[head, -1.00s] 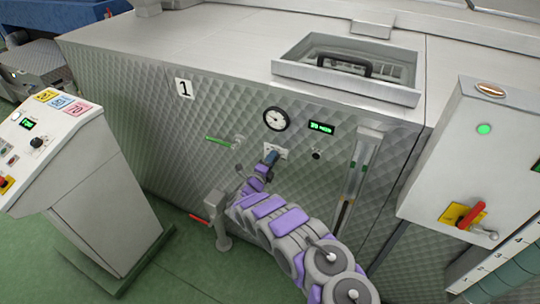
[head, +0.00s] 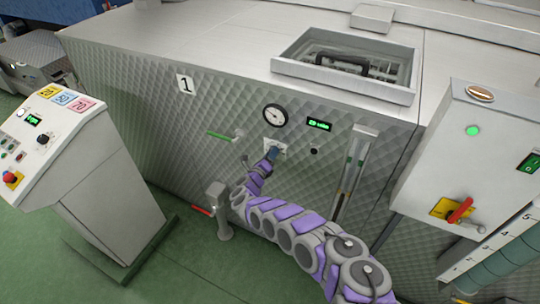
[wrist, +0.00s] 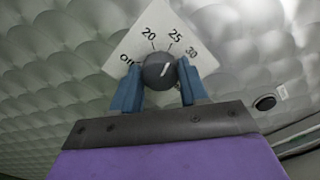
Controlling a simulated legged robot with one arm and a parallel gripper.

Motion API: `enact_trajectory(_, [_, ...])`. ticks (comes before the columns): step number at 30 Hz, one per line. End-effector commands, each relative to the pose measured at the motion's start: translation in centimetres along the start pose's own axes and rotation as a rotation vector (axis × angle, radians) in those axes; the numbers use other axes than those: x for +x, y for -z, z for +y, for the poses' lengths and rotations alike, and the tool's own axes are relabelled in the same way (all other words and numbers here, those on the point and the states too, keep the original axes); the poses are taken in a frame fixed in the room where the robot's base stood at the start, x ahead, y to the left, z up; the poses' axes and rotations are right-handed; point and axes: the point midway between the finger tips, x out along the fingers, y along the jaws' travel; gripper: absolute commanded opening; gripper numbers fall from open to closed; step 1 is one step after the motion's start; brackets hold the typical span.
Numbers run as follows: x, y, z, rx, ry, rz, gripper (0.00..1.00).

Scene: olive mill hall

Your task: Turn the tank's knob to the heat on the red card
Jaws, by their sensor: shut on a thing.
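The dark round knob (wrist: 160,70) sits on a white dial plate marked off, 20, 25 and 30 (wrist: 142,34). The plate also shows on the tank (head: 190,140) front in the head view (head: 281,143). My gripper's blue fingers (wrist: 160,85) are on either side of the knob and shut on it; it also shows in the head view (head: 272,153). The knob's white mark points up and right, nearest to 25. The pink-red card (head: 83,104) lies on the console top beside a blue card and a yellow card; its number is too small to read surely.
A round gauge (head: 275,115) and a lit green display (head: 319,124) are above the knob. The console (head: 110,190) stands left, a switch cabinet (head: 470,165) right.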

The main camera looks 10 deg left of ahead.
Motion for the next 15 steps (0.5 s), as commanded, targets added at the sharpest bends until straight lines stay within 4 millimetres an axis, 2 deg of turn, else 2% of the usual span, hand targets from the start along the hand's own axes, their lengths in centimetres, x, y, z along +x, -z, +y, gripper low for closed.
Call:
enact_trajectory(1, [-0.08, 0.77, 0.48, -0.004, -0.009, 0.012, 0.13])
enact_trajectory(8, [-0.09, 0.8, 0.57, -0.005, -0.01, 0.013, 0.13])
enact_trajectory(9, [-0.09, 0.79, 0.58, -0.005, -0.011, 0.013, 0.45])
enact_trajectory(15, [-0.16, 0.48, 0.42, -0.005, -0.008, 0.007, 0.64])
